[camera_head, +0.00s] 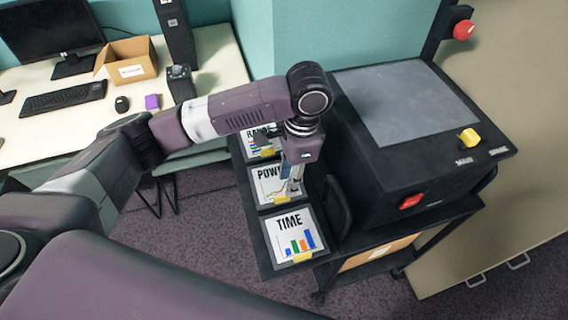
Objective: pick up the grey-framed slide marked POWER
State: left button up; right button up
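The POWER slide (265,186) lies on the black cart shelf, in a row between the RANGE slide (262,139) and the TIME slide (289,236). It has a grey frame, a white face with a line graph and a yellow tab at its lower edge. My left gripper (293,187) points down at the right part of the POWER slide and hides some of its title and right side. The fingers look small and close to the slide; I cannot tell whether they touch it or how far apart they are. My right gripper is out of view.
A black machine (405,140) with a grey top, a yellow knob (468,138) and a red button (411,201) stands close right of the slides. A white desk (50,137) at left holds a monitor, keyboard (62,98), mouse and cardboard box (131,60).

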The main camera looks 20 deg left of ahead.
aim_at(283, 196)
pick_arm(q)
jog(key=shift+w+a+f, duration=0.1)
jog(key=shift+w, duration=0.25)
jog(key=shift+s+f, duration=0.15)
jog(key=shift+f, duration=0.15)
jog(key=f, duration=0.1)
jog(key=f+p, duration=0.1)
jog(key=s+a+f+p, duration=0.1)
jog(key=shift+f, duration=0.3)
jog(key=shift+w+f, duration=0.2)
jog(key=shift+f, duration=1)
jog(key=shift+s+f, duration=0.1)
jog(key=shift+f, duration=0.1)
jog(key=c, duration=0.6)
grip_shut()
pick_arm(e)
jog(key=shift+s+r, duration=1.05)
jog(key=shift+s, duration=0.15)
